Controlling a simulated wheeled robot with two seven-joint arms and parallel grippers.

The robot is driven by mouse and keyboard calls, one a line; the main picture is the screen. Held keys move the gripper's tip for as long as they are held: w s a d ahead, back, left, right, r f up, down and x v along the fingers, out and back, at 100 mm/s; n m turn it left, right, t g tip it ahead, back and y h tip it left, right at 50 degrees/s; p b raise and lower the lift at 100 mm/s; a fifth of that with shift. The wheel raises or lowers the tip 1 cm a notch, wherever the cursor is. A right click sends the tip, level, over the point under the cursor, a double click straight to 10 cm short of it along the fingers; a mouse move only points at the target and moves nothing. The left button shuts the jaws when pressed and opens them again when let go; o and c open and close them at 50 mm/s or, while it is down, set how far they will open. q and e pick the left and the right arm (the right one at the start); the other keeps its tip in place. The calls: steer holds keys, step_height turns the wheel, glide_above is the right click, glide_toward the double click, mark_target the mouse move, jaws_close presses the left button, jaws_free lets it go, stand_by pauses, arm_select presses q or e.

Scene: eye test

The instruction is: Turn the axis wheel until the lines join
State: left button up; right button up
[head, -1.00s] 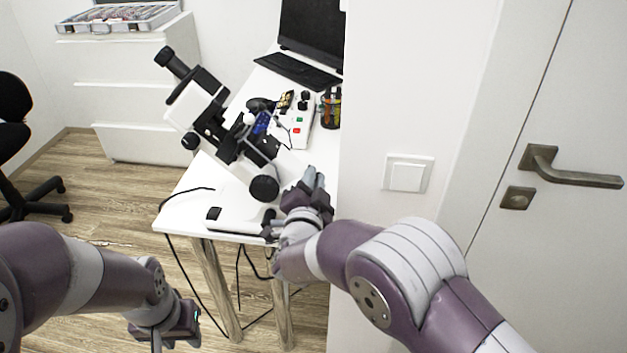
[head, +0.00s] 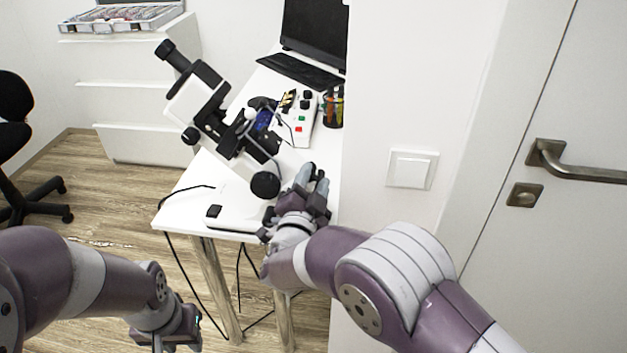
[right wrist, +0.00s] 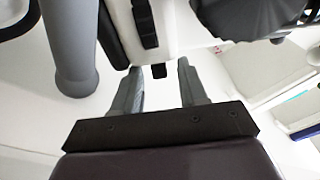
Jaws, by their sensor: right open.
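A white and black optical instrument (head: 198,95) with an eyepiece stands on the white table (head: 185,208). It has a large round black knob (head: 265,185) at its near lower end and a smaller black knob (head: 190,136) on its left side. I cannot tell which is the axis wheel, and no lines can be seen. My right gripper (head: 312,178) is open, just right of the large knob and apart from it. In the right wrist view its fingers (right wrist: 159,76) are spread below the instrument's underside, with nothing gripped. My left gripper (head: 182,330) hangs low at left, its fingers unclear.
A control box (head: 303,118) with coloured buttons, a pen holder (head: 334,106) and a laptop (head: 300,70) stand farther back on the table. A wall with a light switch (head: 412,169) closes off the right side. Cables hang below the table's front edge.

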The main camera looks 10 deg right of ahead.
arm_select(q)
steer(key=shift+r+p, duration=0.4)
arm_select(e)
steer(key=v, duration=1.2)
steer(key=shift+s, duration=0.2)
arm_select(q)
steer(key=shift+f, duration=0.1)
arm_select(e)
steer(key=shift+a, duration=0.2)
